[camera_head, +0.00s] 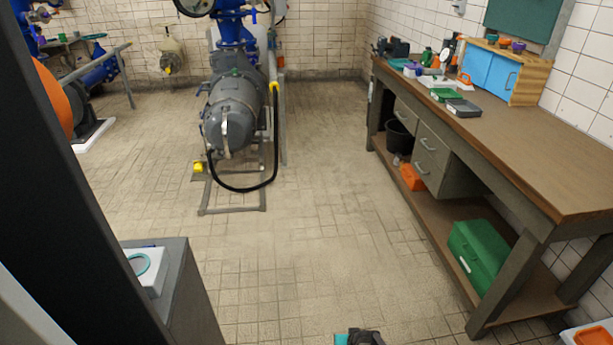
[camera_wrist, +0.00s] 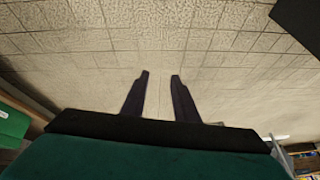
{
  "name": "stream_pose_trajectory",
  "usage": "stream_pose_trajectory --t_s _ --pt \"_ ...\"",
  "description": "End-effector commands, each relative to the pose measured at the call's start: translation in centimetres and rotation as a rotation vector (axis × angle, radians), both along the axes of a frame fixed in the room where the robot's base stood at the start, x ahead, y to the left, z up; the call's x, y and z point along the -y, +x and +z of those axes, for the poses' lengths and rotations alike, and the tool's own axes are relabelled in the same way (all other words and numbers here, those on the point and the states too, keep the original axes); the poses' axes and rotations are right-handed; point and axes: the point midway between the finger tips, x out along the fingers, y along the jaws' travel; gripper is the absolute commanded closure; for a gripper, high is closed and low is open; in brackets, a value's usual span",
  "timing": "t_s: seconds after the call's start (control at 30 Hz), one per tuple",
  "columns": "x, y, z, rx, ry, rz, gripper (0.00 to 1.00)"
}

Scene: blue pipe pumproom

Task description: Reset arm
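My gripper (camera_wrist: 159,76) shows in the wrist view with its two dark fingers apart and nothing between them. It points over the tiled floor (camera_wrist: 170,45), clear of any object. In the head view only a small dark and teal part of my arm shows at the bottom edge, and the fingers cannot be made out there.
A long workbench (camera_head: 545,165) with drawers and a green box (camera_head: 478,255) on its lower shelf stands at the right. A grey pump (camera_head: 232,115) with blue pipes stands at the back. A grey cabinet (camera_head: 188,290) is at lower left. The middle floor is clear.

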Motion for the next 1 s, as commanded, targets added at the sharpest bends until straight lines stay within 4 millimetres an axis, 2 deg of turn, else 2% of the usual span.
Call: stream_pose_trajectory --t_s 0.03,0.27,0.6,0.8,1.0 --pt "-0.2 -1.8 0.0 -0.052 0.001 0.02 0.73" --pt "-0.3 -9.3 -0.5 -0.303 -0.016 0.086 0.73" --pt "1.7 -19.8 0.9 -0.679 -0.087 0.113 0.73" --pt "2.9 -24.0 2.3 -0.866 -0.125 0.081 0.73" --pt "2.9 -25.7 3.1 -0.946 -0.125 0.036 0.73"
